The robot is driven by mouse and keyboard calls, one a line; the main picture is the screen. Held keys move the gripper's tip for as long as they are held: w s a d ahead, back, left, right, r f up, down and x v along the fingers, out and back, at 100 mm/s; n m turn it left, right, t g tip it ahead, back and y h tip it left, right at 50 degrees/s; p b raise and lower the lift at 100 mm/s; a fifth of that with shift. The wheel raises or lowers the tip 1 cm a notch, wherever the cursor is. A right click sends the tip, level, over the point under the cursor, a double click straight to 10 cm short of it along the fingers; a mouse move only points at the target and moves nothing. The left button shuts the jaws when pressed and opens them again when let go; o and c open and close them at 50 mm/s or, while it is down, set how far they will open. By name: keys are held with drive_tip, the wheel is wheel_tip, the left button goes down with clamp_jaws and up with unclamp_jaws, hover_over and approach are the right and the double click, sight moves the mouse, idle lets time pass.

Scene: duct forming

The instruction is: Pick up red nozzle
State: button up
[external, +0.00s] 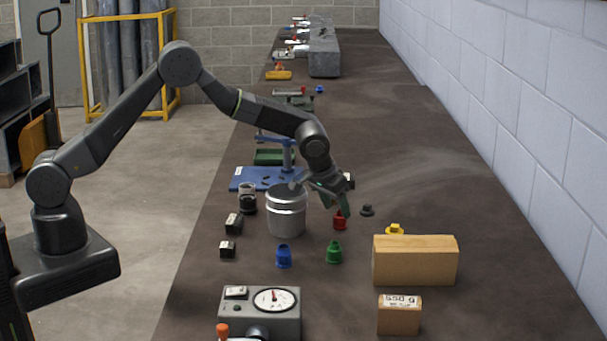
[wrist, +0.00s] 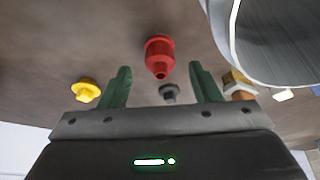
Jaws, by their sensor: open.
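The red nozzle (external: 340,220) stands on the brown workbench, right of a metal canister. It also shows in the wrist view (wrist: 159,56), ahead of the gap between the fingers and apart from them. My gripper (external: 331,197) is open and empty, with green fingers, just above and beside the red nozzle. In the wrist view my gripper (wrist: 161,85) has its two fingers spread, one on each side of the nozzle's line. In the external view a finger partly overlaps the nozzle's top.
The metal canister (external: 287,211) stands close on the left of my gripper. A dark grey nozzle (external: 367,210), a green nozzle (external: 334,253), a blue nozzle (external: 284,256) and a yellow nozzle (external: 395,230) stand around. A wooden block (external: 415,262) and a gauge box (external: 262,312) lie nearer the camera.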

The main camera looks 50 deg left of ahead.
sight(340, 219)
drive_tip(key=shift+x, duration=1.35)
drive_tip(key=c, duration=1)
drive_tip(key=shift+c, duration=0.2)
